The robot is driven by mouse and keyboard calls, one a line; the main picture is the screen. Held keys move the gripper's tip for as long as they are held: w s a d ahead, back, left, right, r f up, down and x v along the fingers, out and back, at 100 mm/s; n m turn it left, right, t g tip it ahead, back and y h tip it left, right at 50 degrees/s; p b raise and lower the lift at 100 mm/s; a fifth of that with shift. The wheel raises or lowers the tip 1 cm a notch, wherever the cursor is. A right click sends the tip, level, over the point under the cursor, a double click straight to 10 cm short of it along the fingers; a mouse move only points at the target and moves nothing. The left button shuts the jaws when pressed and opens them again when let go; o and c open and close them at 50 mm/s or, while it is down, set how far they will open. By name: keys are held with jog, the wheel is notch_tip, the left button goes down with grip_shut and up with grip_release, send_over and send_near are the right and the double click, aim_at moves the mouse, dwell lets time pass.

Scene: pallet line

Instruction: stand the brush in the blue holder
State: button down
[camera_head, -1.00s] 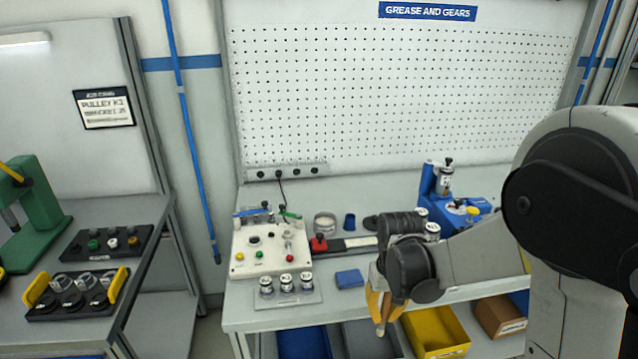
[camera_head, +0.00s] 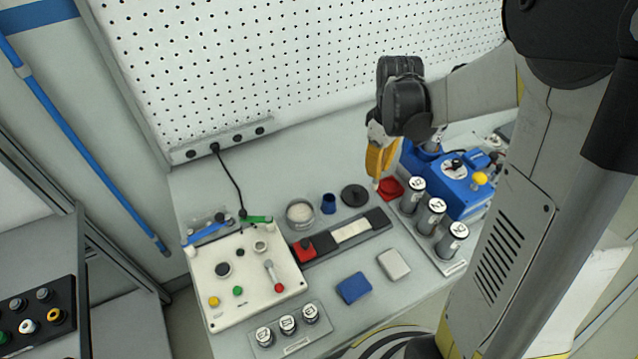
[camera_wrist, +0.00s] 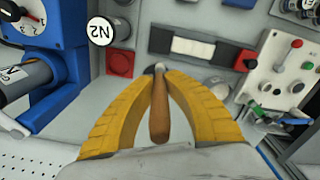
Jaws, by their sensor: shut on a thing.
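The brush is in my gripper (camera_head: 378,174); its brown wooden handle (camera_wrist: 159,112) shows between the yellow fingers in the wrist view. My gripper (camera_wrist: 160,73) is shut on it, with the fingers pointing down over the back of the bench. The brush's lower end (camera_head: 376,185) shows below the fingertips in the head view. The blue holder (camera_head: 328,204) is a small blue cup standing upright at the back of the bench, left of my gripper and apart from it. I cannot make out the holder clearly in the wrist view.
A round tin (camera_head: 300,212) stands left of the holder and a black disc (camera_head: 354,195) lies right of it. A red piece (camera_head: 391,188), labelled cylinders (camera_head: 431,214) and a blue machine (camera_head: 462,185) are at right. A control box (camera_head: 245,275) is at left.

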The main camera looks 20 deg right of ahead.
jog(key=shift+w, duration=0.2)
jog(key=shift+w+a+f+b, duration=0.65)
jog(key=shift+w+a+f, duration=0.1)
jog(key=shift+a+f, duration=1.05)
jog(key=shift+w+a+f+b, duration=0.7)
jog(key=shift+w+a+f, duration=0.1)
jog(key=shift+a+f, duration=0.9)
jog(key=shift+w+a+f+b, duration=0.65)
jog(key=shift+w+a+f, duration=0.1)
jog(key=shift+a+f, duration=1.05)
jog(key=shift+d, duration=0.1)
jog(key=shift+f, duration=0.25)
jog(key=c, duration=1.6)
grip_release()
jog(key=shift+o, duration=0.6)
jog(key=shift+r, duration=0.1)
